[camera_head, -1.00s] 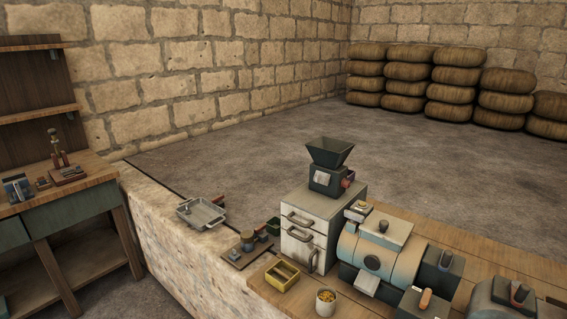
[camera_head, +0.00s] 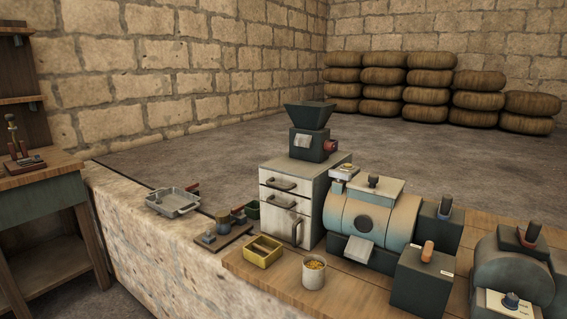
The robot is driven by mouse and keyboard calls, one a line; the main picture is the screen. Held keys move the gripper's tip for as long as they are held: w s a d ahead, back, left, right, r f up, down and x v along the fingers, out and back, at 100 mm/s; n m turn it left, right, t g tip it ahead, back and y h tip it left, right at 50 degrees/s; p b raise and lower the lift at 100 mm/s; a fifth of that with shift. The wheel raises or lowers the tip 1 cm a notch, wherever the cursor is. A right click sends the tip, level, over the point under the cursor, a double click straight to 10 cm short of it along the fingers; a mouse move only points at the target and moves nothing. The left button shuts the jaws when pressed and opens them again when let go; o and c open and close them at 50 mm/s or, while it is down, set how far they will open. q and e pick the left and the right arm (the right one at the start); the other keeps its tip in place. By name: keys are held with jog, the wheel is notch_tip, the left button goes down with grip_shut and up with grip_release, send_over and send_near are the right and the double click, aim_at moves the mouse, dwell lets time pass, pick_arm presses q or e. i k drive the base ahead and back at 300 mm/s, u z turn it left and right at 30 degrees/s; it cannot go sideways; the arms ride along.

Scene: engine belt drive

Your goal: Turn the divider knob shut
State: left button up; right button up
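I cannot tell for certain which part is the divider knob. A pale blue drum machine (camera_head: 345,219) stands left of these. Neither of my grippers is in view.
A white drawer cabinet (camera_head: 283,226) carries a dark hopper (camera_head: 308,116). A wooden bench (camera_head: 46,202) stands at the left.

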aim_at(328, 145)
jog(key=u, duration=0.95)
jog(key=i, duration=0.7)
jog(key=z, duration=0.95)
